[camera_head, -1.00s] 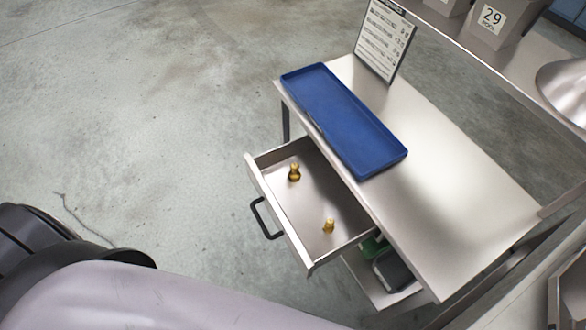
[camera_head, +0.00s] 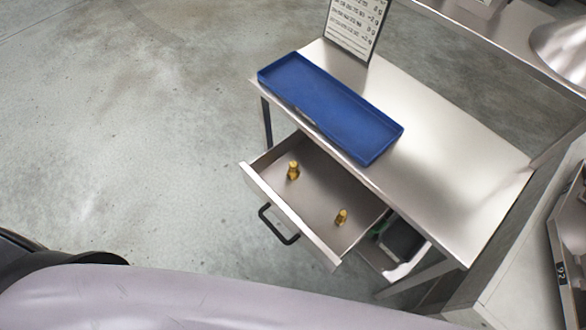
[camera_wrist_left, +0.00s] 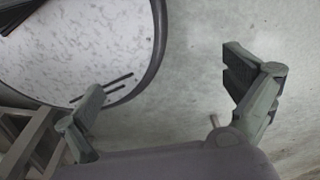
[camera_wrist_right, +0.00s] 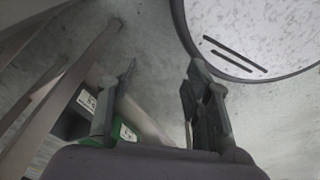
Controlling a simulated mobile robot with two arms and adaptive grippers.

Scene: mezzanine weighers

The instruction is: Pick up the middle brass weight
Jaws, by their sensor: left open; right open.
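Two brass weights stand in the open drawer (camera_head: 312,187) of the metal table. The larger weight (camera_head: 293,171) is toward the drawer's left end. The smaller weight (camera_head: 341,217) is toward its right end. I cannot tell which of them is the middle one. My left gripper (camera_wrist_left: 172,92) is open and empty in the left wrist view, with bare floor between its fingers. My right gripper (camera_wrist_right: 158,95) is open and empty in the right wrist view. Neither gripper shows in the head view, and no weight shows in the wrist views.
A blue tray (camera_head: 330,108) lies empty on the tabletop (camera_head: 440,165). A printed sign (camera_head: 352,28) stands behind it. The drawer has a black handle (camera_head: 277,225). A green and dark bin (camera_head: 398,240) sits below, right of the drawer. The floor left of the table is clear.

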